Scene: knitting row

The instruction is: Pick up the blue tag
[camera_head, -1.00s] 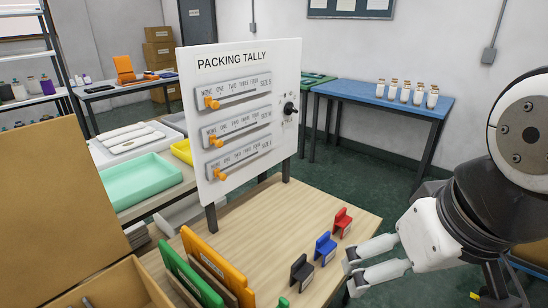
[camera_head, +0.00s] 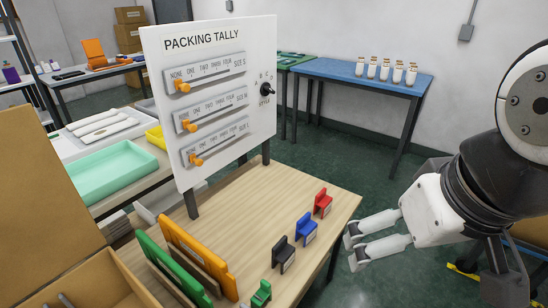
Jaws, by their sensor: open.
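The blue tag (camera_head: 306,228) stands upright on the wooden table (camera_head: 245,205) near its right edge, with a pale label on its front. A red tag (camera_head: 322,203) stands behind it and a black tag (camera_head: 284,254) in front of it. A small green tag (camera_head: 261,293) is nearest, at the bottom. My gripper (camera_head: 350,244) is open and empty, to the right of the blue tag and apart from it, with its fingers pointing left toward the row of tags.
The Packing Tally board (camera_head: 215,95) with orange sliders stands at the back of the table. A large orange panel (camera_head: 197,255) and green panel (camera_head: 168,270) stand at the left front. The tabletop between board and tags is clear. A blue table (camera_head: 345,73) stands behind.

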